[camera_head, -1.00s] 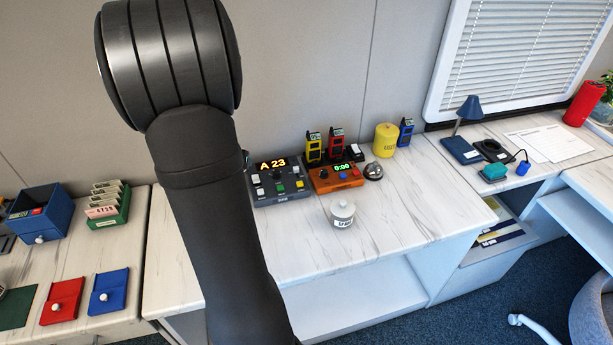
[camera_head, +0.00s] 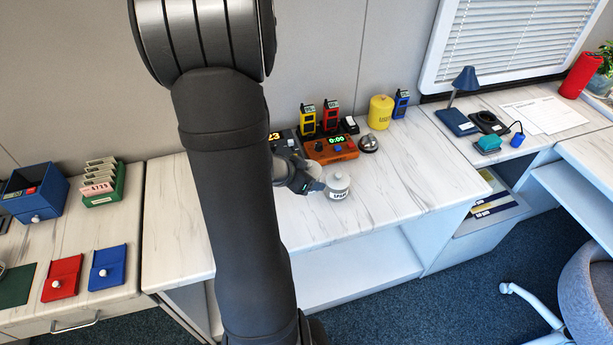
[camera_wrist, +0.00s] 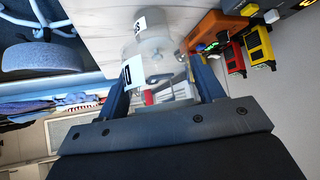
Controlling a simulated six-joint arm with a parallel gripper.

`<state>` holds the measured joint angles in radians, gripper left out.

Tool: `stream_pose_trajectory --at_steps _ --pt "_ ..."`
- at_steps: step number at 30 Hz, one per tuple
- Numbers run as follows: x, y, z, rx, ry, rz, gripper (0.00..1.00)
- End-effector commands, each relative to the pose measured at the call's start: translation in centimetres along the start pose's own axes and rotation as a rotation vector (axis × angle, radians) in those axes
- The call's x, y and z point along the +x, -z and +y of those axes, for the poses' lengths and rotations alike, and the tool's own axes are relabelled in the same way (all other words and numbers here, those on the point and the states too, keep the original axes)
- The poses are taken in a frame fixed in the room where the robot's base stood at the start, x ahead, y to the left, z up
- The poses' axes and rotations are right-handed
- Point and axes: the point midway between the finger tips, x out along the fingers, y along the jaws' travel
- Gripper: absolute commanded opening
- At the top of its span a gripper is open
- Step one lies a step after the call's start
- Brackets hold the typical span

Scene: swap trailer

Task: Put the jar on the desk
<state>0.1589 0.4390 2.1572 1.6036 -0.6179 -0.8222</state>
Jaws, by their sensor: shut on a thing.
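The jar (camera_head: 338,189) is small, pale grey and lidded, with a white label bearing dark letters. It stands upright on the middle marble-topped counter (camera_head: 400,185). My gripper (camera_head: 320,186) reaches it from the left and is shut on it. In the wrist view the jar (camera_wrist: 152,45) lies between the two fingers of my gripper (camera_wrist: 158,80). The marble-topped surface with a lamp at the right (camera_head: 550,125) looks like the desk, with a lower top (camera_head: 590,155) by the chair. My arm hides part of the counter.
Behind the jar are an orange timer box (camera_head: 330,150), a silver bell (camera_head: 368,144), a yellow canister (camera_head: 380,112) and several handheld devices. A blue lamp (camera_head: 465,80), a teal block (camera_head: 488,144) and papers (camera_head: 540,117) occupy the right surface. The counter right of the jar is clear.

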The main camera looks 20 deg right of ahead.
Motion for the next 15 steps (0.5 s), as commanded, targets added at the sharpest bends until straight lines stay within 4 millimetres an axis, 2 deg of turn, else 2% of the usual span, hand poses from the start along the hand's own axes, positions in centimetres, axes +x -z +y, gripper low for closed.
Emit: stream_pose_trajectory --at_steps 5,15 --pt "0.4 -1.9 -2.3 -0.001 -0.002 -0.002 0.34" --pt "1.6 -6.6 -8.7 0.000 -0.002 -0.001 0.34"
